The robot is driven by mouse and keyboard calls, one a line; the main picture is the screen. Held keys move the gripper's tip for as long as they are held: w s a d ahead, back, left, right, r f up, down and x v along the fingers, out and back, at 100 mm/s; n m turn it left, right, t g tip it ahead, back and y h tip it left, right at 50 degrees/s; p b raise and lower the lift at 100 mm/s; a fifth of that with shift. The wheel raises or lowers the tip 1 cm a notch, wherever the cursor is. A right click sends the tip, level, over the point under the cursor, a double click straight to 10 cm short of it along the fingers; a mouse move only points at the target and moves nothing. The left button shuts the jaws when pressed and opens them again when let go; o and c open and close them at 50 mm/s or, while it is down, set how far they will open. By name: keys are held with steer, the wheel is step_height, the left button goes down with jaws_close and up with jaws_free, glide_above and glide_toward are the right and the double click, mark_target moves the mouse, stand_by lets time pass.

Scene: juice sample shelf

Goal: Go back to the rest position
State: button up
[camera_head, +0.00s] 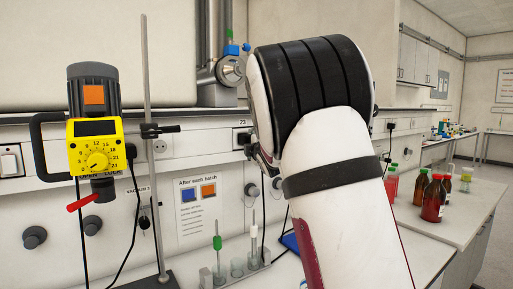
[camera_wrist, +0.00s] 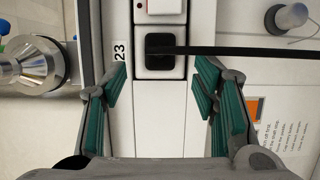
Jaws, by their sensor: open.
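My gripper (camera_wrist: 160,92) is open and empty in the wrist view, its teal-padded fingers wide apart. Between the fingers I see the wall panel with a black plug (camera_wrist: 160,52) in a socket, beside the number 23. In the head view my white and black arm fills the middle and hides much of the bench behind it. Only a small part of my gripper shows there, at the left edge of my arm, close to the wall panel.
A yellow and grey stirrer motor (camera_head: 95,135) hangs by a stand rod (camera_head: 150,140) at left. A rack of tubes (camera_head: 240,272) stands on the bench below. A metal pipe fitting (camera_wrist: 38,62) is at left in the wrist view.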

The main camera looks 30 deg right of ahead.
steer(key=s+a+f+m+g+y, duration=0.1)
steer(key=s+a+f+m+g, duration=0.3)
steer(key=s+a, duration=0.4)
steer(key=s+a+f+m+g+y, duration=0.2)
steer(key=s+a, duration=0.6)
steer(key=s, duration=1.5)
steer(key=s+a+f+m+g+y, duration=0.2)
steer(key=s+a+f+m+g, duration=0.4)
steer(key=s, duration=1)
step_height(320, 180, down, 4)
steer(key=a+m, duration=0.2)
steer(key=shift+a+g, duration=0.3)
steer(key=shift+a, duration=0.1)
steer(key=shift+w, duration=0.1)
